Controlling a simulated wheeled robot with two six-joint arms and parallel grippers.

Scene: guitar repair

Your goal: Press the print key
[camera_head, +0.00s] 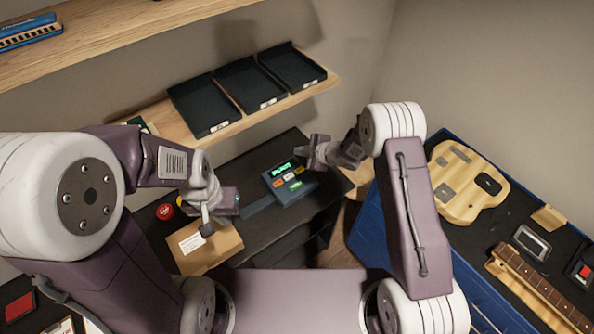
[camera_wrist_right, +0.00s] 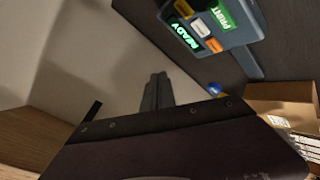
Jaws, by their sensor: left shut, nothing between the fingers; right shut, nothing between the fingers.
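The label printer (camera_head: 279,190) is a blue-grey box on the dark bench in the middle of the head view. Its display (camera_head: 283,168) glows green. The green print key (camera_head: 295,186) is on its top face. In the right wrist view the key (camera_wrist_right: 222,14) reads PRINT and the display (camera_wrist_right: 184,37) reads READY. My right gripper (camera_head: 312,152) is shut and empty, just behind and right of the printer, apart from the key. Its fingers (camera_wrist_right: 156,91) show in the wrist view. My left gripper (camera_head: 207,227) is shut and empty over a cardboard parcel.
The cardboard parcel (camera_head: 218,252) with a white label lies left of the printer. A red round item (camera_head: 165,211) sits behind it. Black trays (camera_head: 205,106) stand on a wooden shelf above. A guitar body (camera_head: 465,185) and a fretted neck (camera_head: 535,288) lie on the right bench.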

